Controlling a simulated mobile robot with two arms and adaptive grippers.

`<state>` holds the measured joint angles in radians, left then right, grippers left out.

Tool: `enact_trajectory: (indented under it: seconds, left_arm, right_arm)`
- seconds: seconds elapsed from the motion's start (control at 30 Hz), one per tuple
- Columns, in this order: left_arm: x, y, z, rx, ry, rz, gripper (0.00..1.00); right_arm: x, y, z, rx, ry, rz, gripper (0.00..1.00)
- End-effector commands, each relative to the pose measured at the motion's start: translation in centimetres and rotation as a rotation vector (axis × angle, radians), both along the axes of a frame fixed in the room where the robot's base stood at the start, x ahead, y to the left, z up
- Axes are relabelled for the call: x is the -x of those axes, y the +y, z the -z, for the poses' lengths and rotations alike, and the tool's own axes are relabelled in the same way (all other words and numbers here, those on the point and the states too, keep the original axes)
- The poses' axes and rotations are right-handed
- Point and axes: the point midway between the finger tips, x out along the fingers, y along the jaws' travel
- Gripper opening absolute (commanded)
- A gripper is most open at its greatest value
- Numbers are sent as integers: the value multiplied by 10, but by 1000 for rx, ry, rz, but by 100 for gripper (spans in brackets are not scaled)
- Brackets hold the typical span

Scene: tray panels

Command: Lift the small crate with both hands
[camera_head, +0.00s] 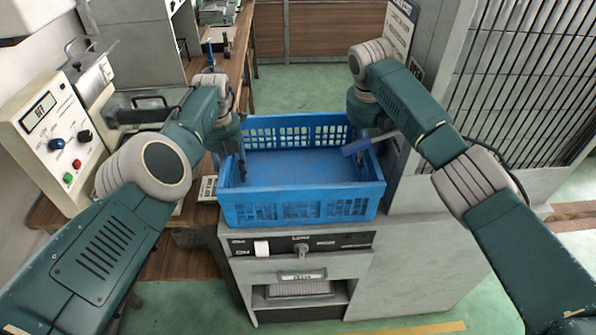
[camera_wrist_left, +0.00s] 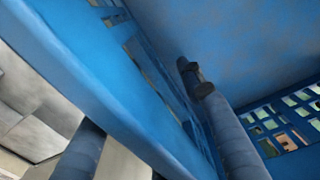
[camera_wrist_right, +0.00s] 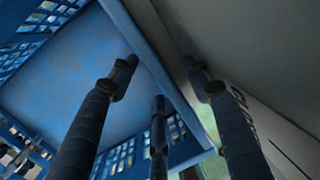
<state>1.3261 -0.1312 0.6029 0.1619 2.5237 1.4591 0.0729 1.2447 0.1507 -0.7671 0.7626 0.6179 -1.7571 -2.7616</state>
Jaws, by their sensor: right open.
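The small blue crate (camera_head: 305,210) stands upright on a grey cabinet, with an empty floor and slotted walls. My left gripper (camera_head: 238,168) is at its left wall. In the left wrist view, one finger reaches down inside the crate (camera_wrist_left: 80,70) and another shows outside, partly hidden by the rim; the fingers are spread. My right gripper (camera_head: 362,158) is at the crate's right wall. In the right wrist view its fingers stand apart, two on the inner side of the crate's wall (camera_wrist_right: 160,75) and one outside. Contact with the walls cannot be told.
The grey cabinet (camera_head: 430,270) carries a control panel on its front, below the crate. A control box (camera_head: 50,140) with knobs and a wooden bench (camera_head: 225,65) are at the left. A tall grey louvred cabinet (camera_head: 520,85) rises close at the right. Green floor lies behind.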

Motion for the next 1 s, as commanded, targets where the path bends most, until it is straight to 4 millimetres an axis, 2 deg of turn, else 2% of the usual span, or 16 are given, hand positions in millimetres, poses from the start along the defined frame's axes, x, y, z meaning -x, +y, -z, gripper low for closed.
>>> enact_trajectory:
  seconds: [0.2, 0.37, 0.4, 0.43, 0.83, 1.0]
  left_arm:
    - [0, 0, 0, 0, -1, 0, 37]
    - [0, 0, 0, 0, -1, 0, 5]
    - [0, 0, 0, 0, -1, 0, 0]
    - [0, 0, 0, 0, -1, 0, 0]
    - [-1, 0, -2, -4, -2, 2, 0]
    - [-1, 0, -12, -4, -2, 3, 0]
  right_arm:
    - [0, 0, 0, 0, 0, 0, 46]
    - [0, 0, 0, 0, 0, 0, 15]
    - [0, 0, 0, 0, 0, 0, 7]
    - [0, 0, 0, 0, 0, 0, 1]
    - [0, 1, -3, 1, -3, 0, 0]
    - [-1, 1, -13, 1, -3, 0, 0]
